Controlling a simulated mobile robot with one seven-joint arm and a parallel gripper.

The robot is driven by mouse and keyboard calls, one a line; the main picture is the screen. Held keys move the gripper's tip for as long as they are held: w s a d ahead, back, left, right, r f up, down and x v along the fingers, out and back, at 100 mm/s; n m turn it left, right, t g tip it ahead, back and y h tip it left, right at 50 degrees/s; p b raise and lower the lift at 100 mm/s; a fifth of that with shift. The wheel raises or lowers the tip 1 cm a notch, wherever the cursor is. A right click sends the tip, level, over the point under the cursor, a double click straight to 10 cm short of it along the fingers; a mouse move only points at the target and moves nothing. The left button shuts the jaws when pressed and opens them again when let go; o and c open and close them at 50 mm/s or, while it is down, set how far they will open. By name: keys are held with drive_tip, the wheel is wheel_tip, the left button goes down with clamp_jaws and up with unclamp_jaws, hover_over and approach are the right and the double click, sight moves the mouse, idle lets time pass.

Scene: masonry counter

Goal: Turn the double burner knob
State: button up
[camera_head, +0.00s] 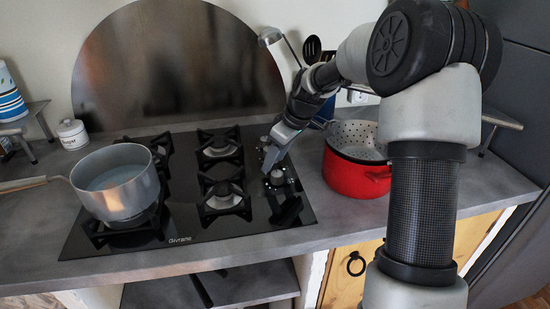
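The black glass gas hob (215,228) is set in the grey counter. Its control knobs (277,178) stand in a row along its right side, small, dark and silvery. My gripper (268,167) reaches down from the upper right, with its tip over or beside the upper knobs of this row. It partly hides them. I cannot tell whether it touches a knob, which one is the double burner knob, or how the knobs are turned. The gap between my fingers is too small to make out.
A silvery saucepan (116,190) stands on the front left burner, its handle pointing left. A red pot (356,176) with a colander (357,140) is close right of the hob. Utensils (312,50) stand behind. A white jar (72,134) is at the left.

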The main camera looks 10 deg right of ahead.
drive_tip(key=shift+r, duration=0.1)
drive_tip(key=p+v, duration=0.2)
drive_tip(key=v, duration=1.5)
drive_tip(key=shift+r+p, duration=0.15)
drive_tip(key=shift+p, duration=0.2)
drive_tip(key=shift+d, duration=0.1)
